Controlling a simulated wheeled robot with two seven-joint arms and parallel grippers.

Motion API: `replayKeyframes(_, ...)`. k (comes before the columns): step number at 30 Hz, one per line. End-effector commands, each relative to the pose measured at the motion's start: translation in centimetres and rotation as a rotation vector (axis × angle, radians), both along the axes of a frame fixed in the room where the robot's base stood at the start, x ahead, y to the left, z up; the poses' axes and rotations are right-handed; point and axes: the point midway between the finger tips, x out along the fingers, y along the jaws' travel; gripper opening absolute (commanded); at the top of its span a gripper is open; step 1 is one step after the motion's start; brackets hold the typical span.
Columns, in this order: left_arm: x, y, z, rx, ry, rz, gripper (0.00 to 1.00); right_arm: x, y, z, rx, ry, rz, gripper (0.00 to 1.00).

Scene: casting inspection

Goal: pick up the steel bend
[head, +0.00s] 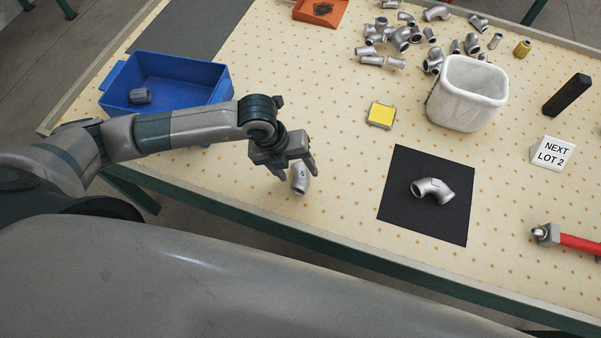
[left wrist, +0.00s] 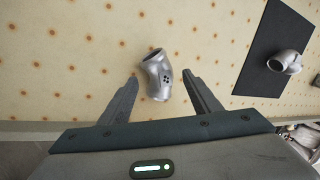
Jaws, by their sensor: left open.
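A silver steel bend (head: 300,183) with small dark marks on its side lies on the dotted tabletop near the front edge. My left gripper (head: 298,174) is right over it, pointing down, with open jaws. In the left wrist view this bend (left wrist: 157,76) shows between the spread fingertips (left wrist: 160,80), apart from both; the remaining height cannot be told. A second silver bend (head: 433,190) lies on a black mat (head: 400,213) to the right, and it also shows in the left wrist view (left wrist: 284,63). My right gripper is not in view.
A blue bin (head: 120,110) with a grey fitting stands left, behind my left arm. A yellow-topped block (head: 381,115), a white bin (head: 466,115), a sign (head: 552,153), a black bar (head: 567,95) and a red-handled tool (head: 575,242) stand or lie right. Several loose fittings (head: 402,38) lie at the back.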

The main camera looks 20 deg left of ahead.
Motion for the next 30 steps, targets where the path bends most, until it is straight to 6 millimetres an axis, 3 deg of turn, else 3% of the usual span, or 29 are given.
replayKeyframes(7, 0.2, -0.6, -1.9, 0.0, 0.001, 0.001, 0.57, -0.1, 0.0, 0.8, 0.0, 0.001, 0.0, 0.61)
replayKeyframes(20, 0.2, -0.6, -1.9, 0.0, 0.0, 0.001, 0.57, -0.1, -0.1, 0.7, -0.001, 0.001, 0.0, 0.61)
replayKeyframes(23, 0.2, -0.6, -1.9, 0.0, 0.0, 0.001, 0.38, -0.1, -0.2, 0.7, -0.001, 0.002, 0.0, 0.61)
replayKeyframes(27, 0.2, -0.6, -1.9, 0.0, 0.0, 0.001, 0.05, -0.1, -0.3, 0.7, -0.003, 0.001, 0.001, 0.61)
replayKeyframes(30, 0.3, -0.6, -1.8, -0.002, -0.001, 0.0, 0.03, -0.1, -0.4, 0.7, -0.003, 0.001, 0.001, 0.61)
